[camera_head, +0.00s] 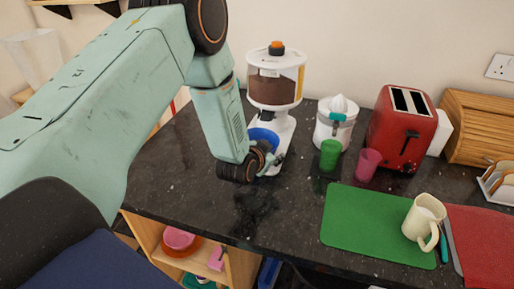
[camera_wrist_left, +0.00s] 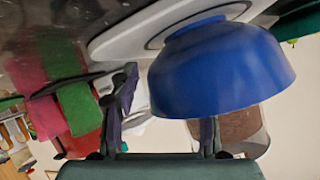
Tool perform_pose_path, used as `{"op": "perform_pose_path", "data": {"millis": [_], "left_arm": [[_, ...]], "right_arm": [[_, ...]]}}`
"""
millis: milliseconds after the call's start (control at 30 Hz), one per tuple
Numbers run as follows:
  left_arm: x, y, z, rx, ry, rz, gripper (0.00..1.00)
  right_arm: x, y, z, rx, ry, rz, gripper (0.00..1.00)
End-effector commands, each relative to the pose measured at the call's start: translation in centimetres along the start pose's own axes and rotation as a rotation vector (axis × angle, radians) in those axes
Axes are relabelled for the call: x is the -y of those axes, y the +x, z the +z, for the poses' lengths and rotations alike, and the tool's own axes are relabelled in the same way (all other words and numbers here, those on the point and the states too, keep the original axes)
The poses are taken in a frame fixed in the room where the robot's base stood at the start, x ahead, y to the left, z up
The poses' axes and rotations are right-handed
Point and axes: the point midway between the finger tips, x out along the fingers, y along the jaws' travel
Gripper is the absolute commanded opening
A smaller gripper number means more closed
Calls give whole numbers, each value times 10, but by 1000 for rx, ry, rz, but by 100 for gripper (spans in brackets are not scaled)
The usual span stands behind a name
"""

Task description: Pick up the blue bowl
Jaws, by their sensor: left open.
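The blue bowl (camera_head: 263,136) stands on the white base of the dispenser in the head view, partly hidden by my left arm and gripper. My left gripper (camera_head: 272,160) is at the bowl's near right side, open. In the left wrist view, which is upside down, the bowl (camera_wrist_left: 222,70) fills the upper right. One finger of the left gripper (camera_wrist_left: 163,110) shows left of the bowl, apart from it. The other finger's tip is hidden by the bowl's wall; I cannot tell if it touches. My right gripper is not in view.
The dispenser (camera_head: 276,78) rises behind the bowl. A white juicer (camera_head: 334,128), green cup (camera_head: 330,154), pink cup (camera_head: 367,164) and red toaster (camera_head: 402,130) stand to its right. A green mat (camera_head: 360,225) holds a cream mug (camera_head: 424,218). Dark counter before the bowl is clear.

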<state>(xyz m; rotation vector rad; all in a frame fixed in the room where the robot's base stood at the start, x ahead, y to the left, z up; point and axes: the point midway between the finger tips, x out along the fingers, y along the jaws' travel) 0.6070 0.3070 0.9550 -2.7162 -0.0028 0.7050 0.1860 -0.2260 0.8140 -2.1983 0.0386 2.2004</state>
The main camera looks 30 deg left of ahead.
Motion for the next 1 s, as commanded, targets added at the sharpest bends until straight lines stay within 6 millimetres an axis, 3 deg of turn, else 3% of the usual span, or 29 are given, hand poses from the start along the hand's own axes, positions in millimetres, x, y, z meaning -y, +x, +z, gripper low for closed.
{"op": "perform_pose_path", "data": {"millis": [567,1000], "left_arm": [[0,0,0,0,0,0,1],[0,-1,1,2,0,1,0]], "right_arm": [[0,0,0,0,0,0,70],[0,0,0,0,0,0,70]]}}
